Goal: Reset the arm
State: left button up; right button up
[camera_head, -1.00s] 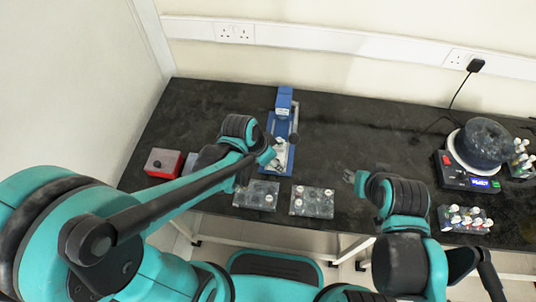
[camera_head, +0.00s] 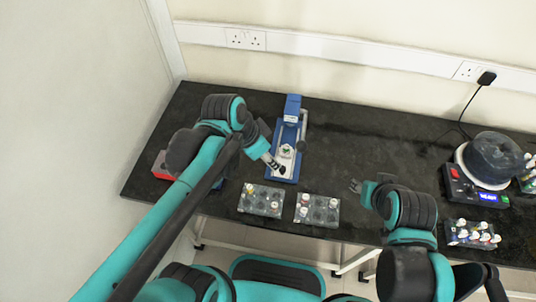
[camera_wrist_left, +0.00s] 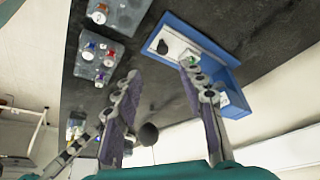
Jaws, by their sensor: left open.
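My left gripper (camera_head: 277,165) is open at the left front edge of a blue stand device (camera_head: 293,112). A small white piece with some green (camera_head: 286,151) sits on the device's base. In the left wrist view, the two fingers of my left gripper (camera_wrist_left: 160,78) are spread with nothing between them. The blue base (camera_wrist_left: 235,75) and the white-green piece (camera_wrist_left: 190,57) lie beyond the right fingertip; whether they touch cannot be told. My right gripper (camera_head: 357,187) hovers at the right over the table's front; its fingers are too small to judge.
Two clear racks (camera_head: 260,200) (camera_head: 318,210) with capped vials stand at the front edge. A red box (camera_head: 160,165) is partly behind my left arm. A scale-like device (camera_head: 475,186) with a dark round vessel (camera_head: 490,160) and a vial rack (camera_head: 472,234) stand right. The middle back is clear.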

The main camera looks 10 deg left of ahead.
dwell(0.3)
pick_arm(q)
jog(key=s+a+n+t+y, duration=0.3)
jog(key=s+a+n+t, duration=0.1)
jog(key=a+n, duration=0.5)
jog(key=shift+a, duration=0.25)
